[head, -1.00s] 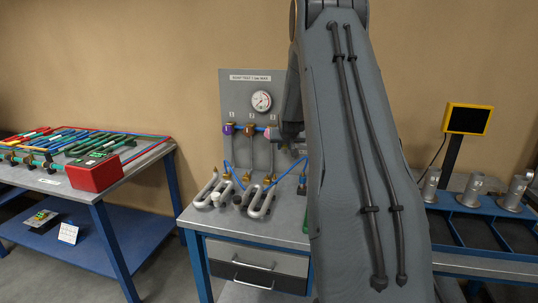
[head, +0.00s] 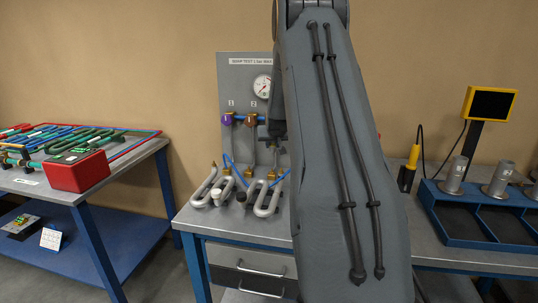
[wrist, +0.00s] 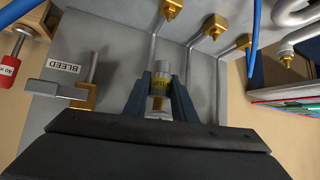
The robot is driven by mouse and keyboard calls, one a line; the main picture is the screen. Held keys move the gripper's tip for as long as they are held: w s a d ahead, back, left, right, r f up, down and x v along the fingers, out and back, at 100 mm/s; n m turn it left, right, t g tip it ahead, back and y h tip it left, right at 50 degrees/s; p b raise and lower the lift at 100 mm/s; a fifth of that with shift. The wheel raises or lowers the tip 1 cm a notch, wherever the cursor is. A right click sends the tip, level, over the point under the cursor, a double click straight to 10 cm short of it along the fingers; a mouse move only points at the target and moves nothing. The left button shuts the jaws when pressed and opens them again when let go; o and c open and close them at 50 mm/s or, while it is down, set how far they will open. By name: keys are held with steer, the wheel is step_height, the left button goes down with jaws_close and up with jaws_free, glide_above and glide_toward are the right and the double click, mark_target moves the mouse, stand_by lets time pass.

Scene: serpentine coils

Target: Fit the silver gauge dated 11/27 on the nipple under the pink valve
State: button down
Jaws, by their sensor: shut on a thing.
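The label's date is too small to read. In the wrist view the gauge is in front of the grey panel, near thin grey pipes that end in brass fittings (wrist: 213,26). I cannot tell whether it touches a nipple. In the head view my arm hides the gripper's jaws and the pink valve. The purple valve (head: 227,120) and brown valve (head: 250,120) show on the panel (head: 233,90).
A brass bleed valve (wrist: 84,95) with a grey handle is left of my gripper in the wrist view. Bent grey coils (head: 262,200) and blue hoses stand on the bench. A red box (head: 78,170) is on the left table. Silver cylinders (head: 453,175) stand in a blue rack at right.

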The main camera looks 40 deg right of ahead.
steer(key=shift+w+d+f+b, duration=0.15)
steer(key=shift+f+b, duration=0.2)
steer(key=shift+f, duration=0.2)
steer(key=shift+w+a+f+b, duration=0.1)
steer(key=shift+w+f+b, duration=0.05)
steer(key=shift+f+b, duration=0.75)
steer(key=shift+f, duration=1.9)
steer(key=shift+s, duration=0.1)
steer(key=shift+f, duration=0.2)
steer(key=shift+f+b, duration=0.4)
steer(key=shift+f, duration=0.45)
steer(key=shift+f, duration=0.45)
steer(key=c, duration=1.4)
jaws_free()
